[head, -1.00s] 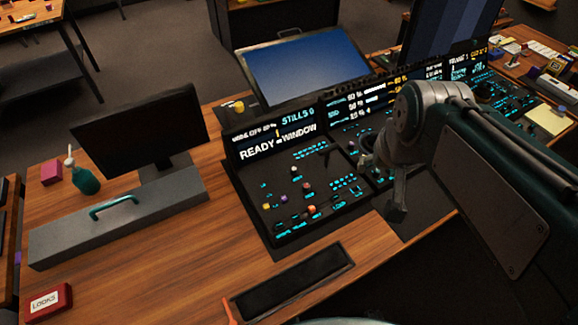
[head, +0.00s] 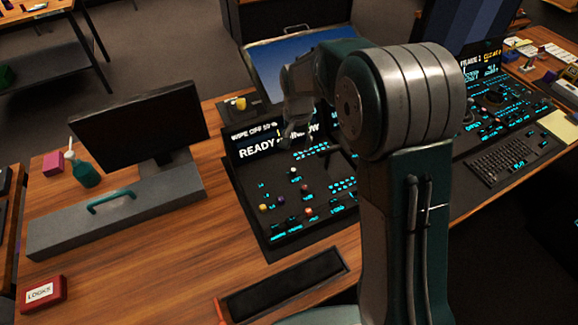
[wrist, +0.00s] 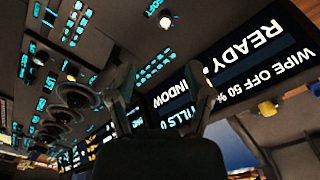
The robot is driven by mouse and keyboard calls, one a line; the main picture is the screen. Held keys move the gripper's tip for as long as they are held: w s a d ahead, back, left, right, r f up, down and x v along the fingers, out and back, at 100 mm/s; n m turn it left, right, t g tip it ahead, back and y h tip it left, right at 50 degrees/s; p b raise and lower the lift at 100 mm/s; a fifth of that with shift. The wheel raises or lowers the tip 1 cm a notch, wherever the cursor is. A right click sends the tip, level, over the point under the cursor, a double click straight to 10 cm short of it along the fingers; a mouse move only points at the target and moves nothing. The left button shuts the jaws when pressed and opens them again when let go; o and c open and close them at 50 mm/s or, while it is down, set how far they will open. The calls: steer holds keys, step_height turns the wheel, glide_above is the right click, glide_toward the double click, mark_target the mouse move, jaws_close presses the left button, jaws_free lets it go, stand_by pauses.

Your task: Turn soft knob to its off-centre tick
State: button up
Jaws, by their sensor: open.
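The soft knob (head: 293,169) is a small white cap on the left part of the dark control panel (head: 262,225). In the wrist view, the white knob (wrist: 165,20) sits at the top beside a cyan label that seems to read SOFT. Its pointer and ticks are too small to tell. My gripper (head: 300,143) is just behind the knob, in front of the READY display, and does not touch it. In the wrist view my gripper (wrist: 157,75) has its two fingers spread, with nothing between them.
The display (wrist: 235,60) reads READY, WINDOW and WIPE OFF. Other small coloured knobs (head: 307,188) stand close to the soft knob. A monitor (head: 138,122) and a grey box with a teal handle (head: 118,215) stand at left. My arm hides the panel's middle.

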mark_target(293, 169)
steer(key=f, duration=1.2)
steer(key=shift+w+a+f, duration=0.1)
steer(key=shift+w+a, duration=0.2)
steer(key=shift+a, duration=0.1)
jaws_close()
